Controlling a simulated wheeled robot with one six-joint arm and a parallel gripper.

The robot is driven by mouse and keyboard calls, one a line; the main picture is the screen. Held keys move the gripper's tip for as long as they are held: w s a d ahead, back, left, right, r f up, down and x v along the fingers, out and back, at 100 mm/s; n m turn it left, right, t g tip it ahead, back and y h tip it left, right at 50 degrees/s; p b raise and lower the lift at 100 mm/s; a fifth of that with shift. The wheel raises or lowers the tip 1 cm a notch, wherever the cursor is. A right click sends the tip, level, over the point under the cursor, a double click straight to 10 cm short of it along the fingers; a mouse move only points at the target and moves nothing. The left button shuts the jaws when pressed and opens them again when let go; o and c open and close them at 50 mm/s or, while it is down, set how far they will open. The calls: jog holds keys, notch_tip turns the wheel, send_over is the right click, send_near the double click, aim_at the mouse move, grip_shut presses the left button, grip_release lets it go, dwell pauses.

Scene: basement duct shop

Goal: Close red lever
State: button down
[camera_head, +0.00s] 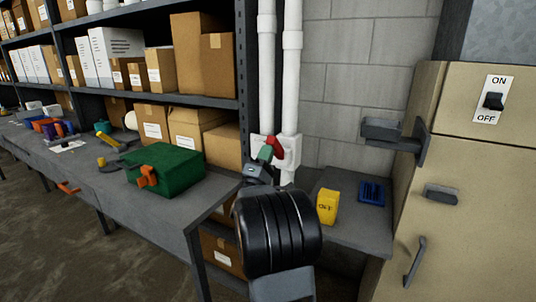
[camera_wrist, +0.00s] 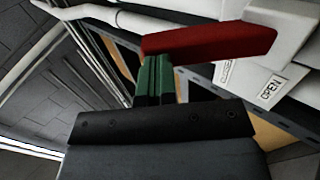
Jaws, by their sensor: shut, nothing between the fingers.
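The red lever (camera_head: 276,146) is on a white valve body (camera_head: 288,153) on the white pipes by the wall. In the wrist view the red lever (camera_wrist: 210,38) spans the upper middle, slanting slightly. A label reading OPEN (camera_wrist: 270,90) is on the white valve body (camera_wrist: 292,62), and a second, partly hidden label (camera_wrist: 223,71) is near the lever. My gripper (camera_head: 265,153) has green fingers, shut and empty, just left of the lever. In the wrist view my gripper's fingertips (camera_wrist: 156,62) are at the lever's left part; I cannot tell if they touch it.
A grey bench (camera_head: 112,188) carries a green toolbox (camera_head: 175,168). A yellow box (camera_head: 327,206) and blue tray (camera_head: 371,193) lie on a lower grey surface. Right is a beige cabinet (camera_head: 470,215) with handles and an ON/OFF switch (camera_head: 493,101). Shelves with cardboard boxes (camera_head: 203,55) stand left.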

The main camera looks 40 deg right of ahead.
jog(key=shift+r, duration=0.6)
jog(key=b+v, duration=0.5)
jog(key=v, duration=0.9)
jog(key=shift+f+b, duration=0.4)
jog(key=shift+f, duration=0.25)
